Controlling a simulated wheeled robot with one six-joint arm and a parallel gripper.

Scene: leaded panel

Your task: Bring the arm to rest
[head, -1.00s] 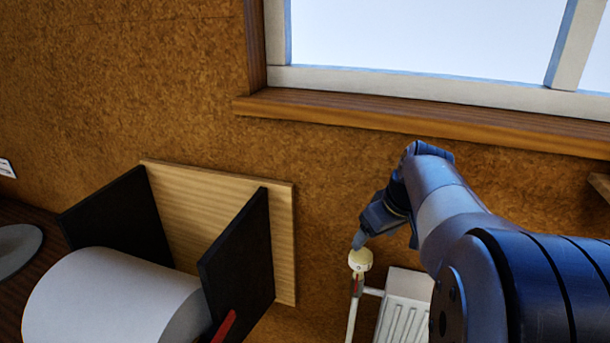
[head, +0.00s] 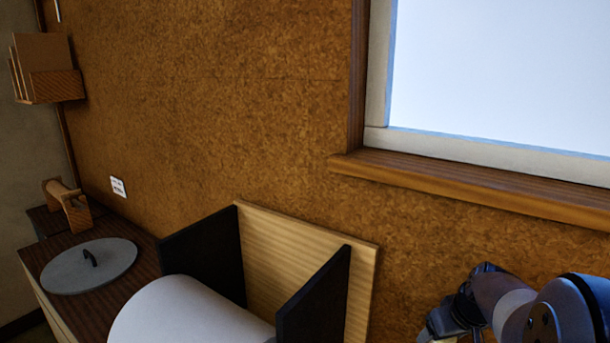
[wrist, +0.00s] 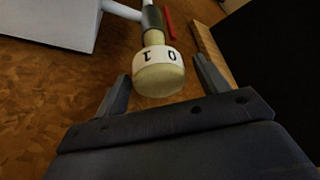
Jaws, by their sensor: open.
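My gripper (wrist: 161,70) is open in the wrist view, with one finger on each side of a cream radiator valve knob (wrist: 158,78). The knob has a white band with the figures 1 and 0. I see a gap between the knob and each finger; I cannot tell how deep it sits between them. In the head view my arm is at the lower right, with its wrist end (head: 450,320) low against the brown wall. The fingertips and the knob are not clear there.
The white radiator (wrist: 45,22) is at the wrist view's upper left. In the head view, a wooden board with black side panels (head: 315,300) and a white roll (head: 185,318) stand left of my arm. A window sill (head: 470,190) runs above it. A grey lid (head: 90,266) lies further left.

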